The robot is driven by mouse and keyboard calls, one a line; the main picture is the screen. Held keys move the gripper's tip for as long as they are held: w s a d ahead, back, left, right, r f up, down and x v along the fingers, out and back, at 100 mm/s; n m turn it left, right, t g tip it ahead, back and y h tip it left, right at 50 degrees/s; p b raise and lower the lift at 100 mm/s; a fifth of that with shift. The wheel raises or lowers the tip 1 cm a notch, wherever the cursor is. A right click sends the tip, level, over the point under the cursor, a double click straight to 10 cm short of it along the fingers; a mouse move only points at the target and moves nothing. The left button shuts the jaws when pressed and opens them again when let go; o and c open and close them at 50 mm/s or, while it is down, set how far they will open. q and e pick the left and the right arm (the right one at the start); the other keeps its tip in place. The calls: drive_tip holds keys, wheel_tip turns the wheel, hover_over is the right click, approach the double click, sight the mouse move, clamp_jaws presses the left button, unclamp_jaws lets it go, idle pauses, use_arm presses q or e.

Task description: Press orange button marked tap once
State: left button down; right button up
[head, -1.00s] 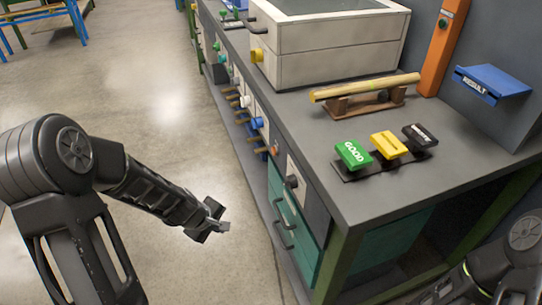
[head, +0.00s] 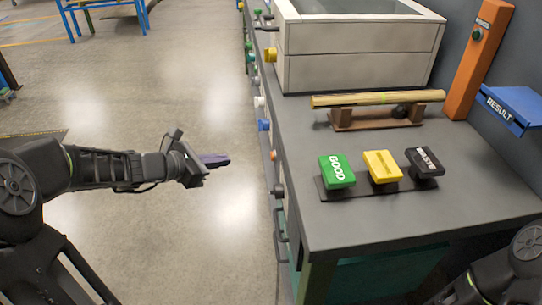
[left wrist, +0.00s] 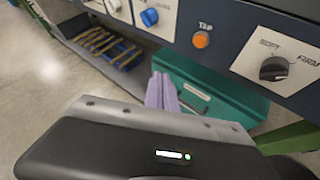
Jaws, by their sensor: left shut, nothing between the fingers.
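The orange button marked TAP (left wrist: 201,40) is on the dark front panel of the bench in the left wrist view. It also shows small on the bench front in the head view (head: 273,155). My left gripper (head: 226,160) is shut and empty, in the air to the left of the bench front, at about the button's height in the picture. Its purple fingers (left wrist: 161,92) show in the left wrist view, below and left of the button and apart from it. My right gripper is not seen; only part of my right arm shows at lower right.
A knob marked SOFT and FIRM (left wrist: 274,68) is right of the button, a blue knob (left wrist: 149,17) left. A teal drawer (left wrist: 205,90) is below. Green GOOD (head: 336,170), yellow (head: 382,166) and black WASTE (head: 425,162) pads are on the benchtop. Floor beside the bench is clear.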

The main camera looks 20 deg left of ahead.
sight(272, 156)
use_arm(q)
drive_tip(key=shift+d, duration=0.1)
drive_tip(key=w+d+b, duration=0.2)
drive_tip(key=w+d, duration=0.1)
drive_tip(key=d, duration=0.4)
drive_tip(key=shift+w+d, duration=0.35)
drive_tip(key=shift+w, duration=0.05)
drive_tip(key=shift+d, duration=0.15)
idle(1.9)
drive_tip(key=shift+w+d+b, duration=0.2)
drive_tip(key=shift+d+b, duration=0.05)
drive_tip(key=shift+b, duration=0.05)
drive_tip(key=shift+w+d, duration=0.15)
drive_tip(key=shift+d, duration=0.2)
idle(0.6)
drive_tip(key=shift+a, duration=0.15)
drive_tip(key=shift+s+a, duration=0.35)
drive_tip(key=shift+a, duration=0.2)
